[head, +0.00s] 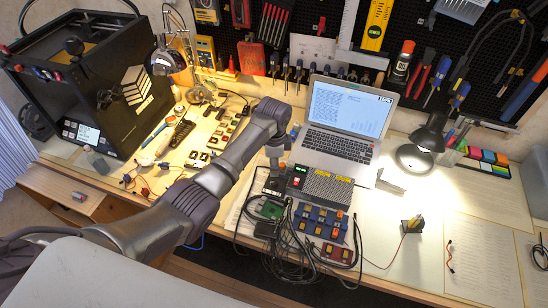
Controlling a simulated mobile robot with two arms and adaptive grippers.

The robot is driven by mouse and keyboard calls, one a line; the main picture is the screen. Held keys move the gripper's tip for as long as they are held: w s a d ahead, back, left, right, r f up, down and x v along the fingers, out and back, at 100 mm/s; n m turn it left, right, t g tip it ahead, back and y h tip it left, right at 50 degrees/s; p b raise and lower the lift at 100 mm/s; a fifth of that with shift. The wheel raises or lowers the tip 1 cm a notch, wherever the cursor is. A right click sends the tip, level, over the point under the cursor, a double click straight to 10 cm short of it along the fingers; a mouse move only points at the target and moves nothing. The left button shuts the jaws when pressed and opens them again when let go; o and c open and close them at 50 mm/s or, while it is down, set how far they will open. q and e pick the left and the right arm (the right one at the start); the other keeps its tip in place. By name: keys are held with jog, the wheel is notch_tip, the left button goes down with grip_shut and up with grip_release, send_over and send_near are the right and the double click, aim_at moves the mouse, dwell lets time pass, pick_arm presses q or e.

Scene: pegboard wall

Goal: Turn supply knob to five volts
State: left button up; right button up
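The power supply (326,189) looks like a dark box with a grey ribbed top, on the bench in front of the laptop. A small green display (299,170) glows on its left end. Its knob is too small or hidden to make out. My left arm reaches in from the lower left, and my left gripper (274,168) points down just left of the display, over a small dark item (273,187). Its fingers are too small to show whether they are open or shut, or whether they touch anything. My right gripper is out of view.
An open laptop (340,120) stands behind the supply. Black cables (290,245), a green circuit board (266,208) and blue modules (318,224) crowd the front. A 3D printer (90,85) stands left, a lit desk lamp (428,135) right.

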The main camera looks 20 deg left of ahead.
pick_arm(q)
jog(key=shift+r, duration=1.7)
